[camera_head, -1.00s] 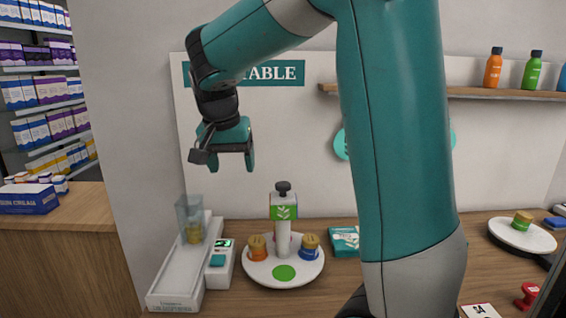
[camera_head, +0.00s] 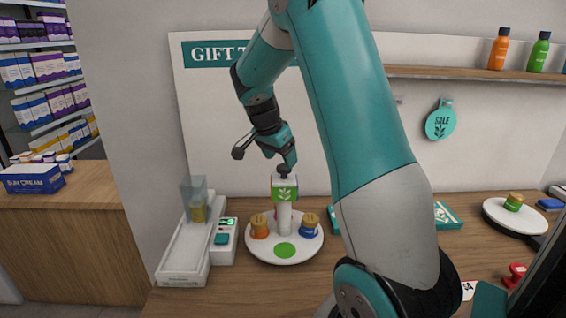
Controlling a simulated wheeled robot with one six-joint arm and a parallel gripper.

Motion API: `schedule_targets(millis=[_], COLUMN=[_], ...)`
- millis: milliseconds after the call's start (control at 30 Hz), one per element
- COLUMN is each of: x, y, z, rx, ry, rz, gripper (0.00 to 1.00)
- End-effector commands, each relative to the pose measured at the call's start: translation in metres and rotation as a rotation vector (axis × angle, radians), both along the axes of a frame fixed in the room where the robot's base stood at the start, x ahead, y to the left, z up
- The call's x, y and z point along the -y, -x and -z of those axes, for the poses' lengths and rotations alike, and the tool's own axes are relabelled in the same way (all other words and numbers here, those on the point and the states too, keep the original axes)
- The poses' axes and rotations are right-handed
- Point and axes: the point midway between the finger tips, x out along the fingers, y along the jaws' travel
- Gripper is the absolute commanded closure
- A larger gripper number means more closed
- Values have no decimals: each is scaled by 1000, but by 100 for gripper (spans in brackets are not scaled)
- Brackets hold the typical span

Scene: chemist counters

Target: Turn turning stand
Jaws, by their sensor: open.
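The turning stand (camera_head: 258,251) is a round white plate on the wooden counter, with a central post. The post bears a green and white leaf sign (camera_head: 284,188) and a dark knob (camera_head: 284,171) on top. An orange jar (camera_head: 259,226) stands on its left and a blue jar (camera_head: 308,226) on its right; a pinkish item is partly hidden behind the post. A green disc (camera_head: 285,250) marks the plate's front. My gripper (camera_head: 266,159) is open and tilted just above the knob; I cannot tell whether it touches it.
A white tray (camera_head: 181,268) with a clear bin (camera_head: 194,194) and a small device (camera_head: 223,240) are left of the stand. Teal boxes (camera_head: 446,215) lie to the right, partly behind my arm. A second white plate (camera_head: 514,218) with a green jar is far right.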

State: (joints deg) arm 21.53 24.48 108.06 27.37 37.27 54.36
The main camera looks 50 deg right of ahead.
Motion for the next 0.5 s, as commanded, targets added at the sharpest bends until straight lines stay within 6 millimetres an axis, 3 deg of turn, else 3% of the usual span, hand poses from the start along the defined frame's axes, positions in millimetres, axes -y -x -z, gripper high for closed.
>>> schedule_targets(millis=[200, 500], x=[11, 14], y=[1, 1], z=[26, 34], rx=[-2, 1], ry=[-1, -1], rz=[0, 0], gripper=[29, 29])
